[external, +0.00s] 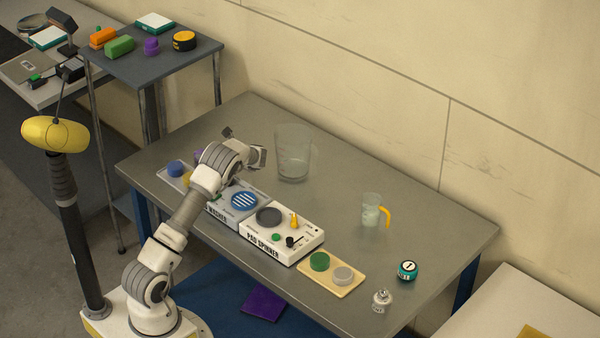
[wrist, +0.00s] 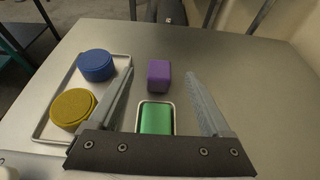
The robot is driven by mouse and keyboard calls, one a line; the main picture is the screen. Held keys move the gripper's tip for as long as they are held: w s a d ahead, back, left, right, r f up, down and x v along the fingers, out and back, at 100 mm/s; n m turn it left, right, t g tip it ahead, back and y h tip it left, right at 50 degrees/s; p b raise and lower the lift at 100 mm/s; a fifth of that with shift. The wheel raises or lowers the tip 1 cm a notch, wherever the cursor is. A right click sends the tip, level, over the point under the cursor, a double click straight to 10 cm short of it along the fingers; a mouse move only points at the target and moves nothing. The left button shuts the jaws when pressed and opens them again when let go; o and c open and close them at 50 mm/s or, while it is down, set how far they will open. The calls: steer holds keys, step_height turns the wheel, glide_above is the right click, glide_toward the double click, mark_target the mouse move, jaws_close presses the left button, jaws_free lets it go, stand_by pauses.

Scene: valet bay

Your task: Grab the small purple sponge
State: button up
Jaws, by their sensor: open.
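The small purple sponge (wrist: 159,76) is a block lying on the grey table in the wrist view, just ahead of a green sponge (wrist: 156,118) in a small white tray. My gripper (wrist: 160,82) is open and empty. Its two fingers are spread to the left and right, with the purple sponge between their tips in the picture and the green one nearer the palm. I cannot tell how high the fingers are above the table. In the external view a bit of purple (external: 198,154) shows behind my arm, which hides most of that spot.
A tray with blue (wrist: 96,65) and yellow (wrist: 73,108) round pads lies close left of my gripper. A pad spinner (external: 282,232), clear bucket (external: 293,152) and jug (external: 372,212) stand on the table. Another purple item (external: 151,46) sits on the back stand.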

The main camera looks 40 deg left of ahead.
mark_target(198, 150)
steer(key=x, duration=0.7)
steer(key=shift+a+f, duration=0.2)
steer(key=shift+a, duration=0.15)
jaws_close()
